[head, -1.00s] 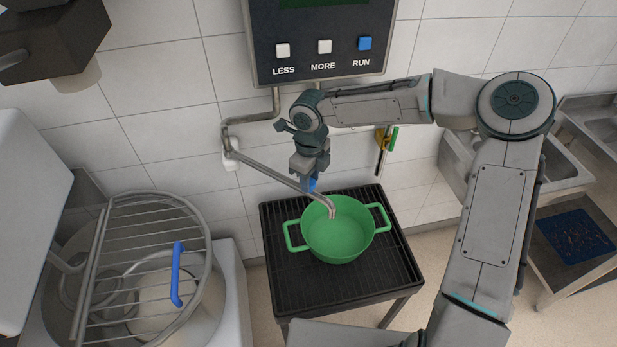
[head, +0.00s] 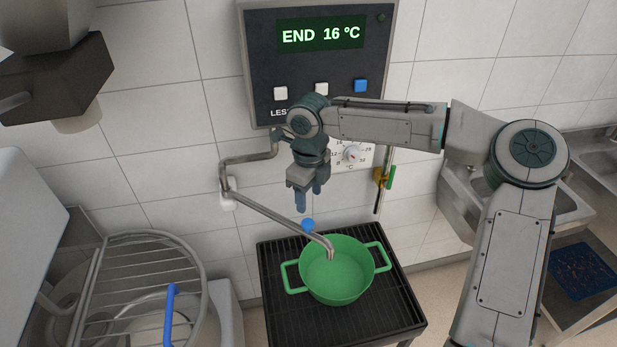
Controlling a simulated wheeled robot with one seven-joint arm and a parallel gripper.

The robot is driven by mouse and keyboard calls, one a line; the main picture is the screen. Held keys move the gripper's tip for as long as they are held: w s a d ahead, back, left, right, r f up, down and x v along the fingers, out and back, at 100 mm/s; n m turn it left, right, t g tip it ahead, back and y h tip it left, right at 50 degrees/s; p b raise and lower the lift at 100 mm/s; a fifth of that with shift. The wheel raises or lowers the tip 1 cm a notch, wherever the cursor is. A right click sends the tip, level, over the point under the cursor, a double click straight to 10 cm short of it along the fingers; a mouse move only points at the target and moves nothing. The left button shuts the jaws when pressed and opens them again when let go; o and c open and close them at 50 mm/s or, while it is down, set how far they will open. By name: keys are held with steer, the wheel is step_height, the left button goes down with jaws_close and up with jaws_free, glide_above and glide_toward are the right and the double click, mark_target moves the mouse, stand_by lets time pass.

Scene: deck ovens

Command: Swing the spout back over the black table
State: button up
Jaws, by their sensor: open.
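The metal spout (head: 268,217) runs from a wall pipe (head: 231,160) down to the right. Its bent tip hangs over the green pot (head: 337,273). The pot stands on the black table (head: 283,308), which has a ridged top. A blue knob (head: 308,225) sits on the spout not far from its tip. My gripper (head: 306,209) points down above the spout, just above the blue knob. It is open and holds nothing. The spout seems to be apart from the fingers.
A control panel (head: 322,62) on the wall reads END 16 °C. A dial (head: 351,154) is behind my arm. A mixer bowl with a wire guard (head: 140,262) and blue handle stands left. A sink (head: 535,205) is at the right.

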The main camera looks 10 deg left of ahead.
step_height(320, 180, up, 6)
steer(key=shift+f, duration=0.25)
stand_by(0.4)
steer(key=s+d+f+m+h+b, duration=0.2)
steer(key=s+f+m+h, duration=0.1)
steer(key=s+f+m, duration=0.3)
steer(key=s+d+r+n+t+y+b, duration=0.1)
steer(key=s+d+n+t+b, duration=0.1)
steer(key=s+d+n, duration=0.5)
steer(key=s+d+r+n+t+y+b, duration=0.1)
steer(key=s+d+r+n+y+b, duration=0.1)
steer(key=s+d+n, duration=0.5)
steer(key=d+n, duration=0.6)
steer(key=n, duration=0.8)
steer(key=shift+s+d+r+n+t, duration=0.2)
steer(key=shift+d+r+n+t, duration=0.05)
steer(key=shift+d+n+t, duration=0.15)
